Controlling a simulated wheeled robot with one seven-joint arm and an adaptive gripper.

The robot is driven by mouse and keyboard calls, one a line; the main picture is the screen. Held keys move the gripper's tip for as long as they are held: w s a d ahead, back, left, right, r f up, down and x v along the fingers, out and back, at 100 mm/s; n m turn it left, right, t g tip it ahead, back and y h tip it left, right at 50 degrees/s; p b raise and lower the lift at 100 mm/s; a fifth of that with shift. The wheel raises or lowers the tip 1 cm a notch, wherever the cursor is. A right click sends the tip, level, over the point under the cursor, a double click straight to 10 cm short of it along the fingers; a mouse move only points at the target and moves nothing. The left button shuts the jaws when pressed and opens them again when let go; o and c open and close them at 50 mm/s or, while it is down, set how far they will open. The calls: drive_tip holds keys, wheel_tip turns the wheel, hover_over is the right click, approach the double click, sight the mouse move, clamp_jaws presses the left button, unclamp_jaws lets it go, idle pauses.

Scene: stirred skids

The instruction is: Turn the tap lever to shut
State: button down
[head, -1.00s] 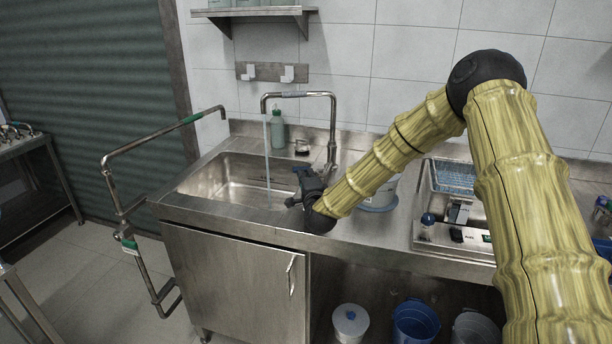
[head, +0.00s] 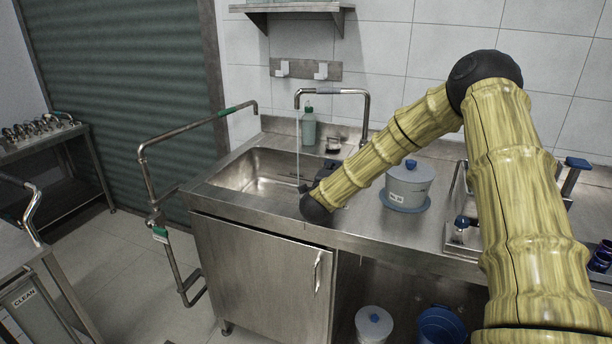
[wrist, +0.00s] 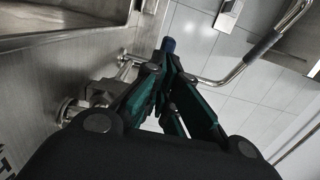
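The tap (head: 366,112) stands at the back of the counter, its spout bent over the sink (head: 228,182). A thin stream of water (head: 298,140) falls from the spout into the basin. My gripper (wrist: 168,72) is low over the sink's front right part, partly hidden behind my arm's end in the head view. In the wrist view its fingers come together at the tips. In the head view the lever is hard to make out.
A lidded grey pot (head: 409,182) stands on the counter right of my forearm. A bent pipe rail (head: 195,125) stands left of the sink. Buckets (head: 373,326) sit below the counter.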

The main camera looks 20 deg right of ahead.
drive_tip(key=shift+w+f, duration=0.2)
drive_tip(key=shift+w, duration=0.05)
drive_tip(key=shift+d+r+b, duration=0.1)
drive_tip(key=shift+r+b, duration=0.1)
drive_tip(key=shift+b, duration=0.15)
drive_tip(key=shift+w+r, duration=0.1)
drive_tip(key=shift+a, duration=0.2)
drive_tip(key=shift+s+a+f, duration=0.2)
drive_tip(key=shift+s+a, duration=0.05)
drive_tip(key=shift+s, duration=0.1)
drive_tip(key=b+v, duration=0.2)
drive_tip(key=v, duration=1.1)
drive_tip(key=shift+w+a, duration=0.1)
drive_tip(key=shift+a, duration=0.05)
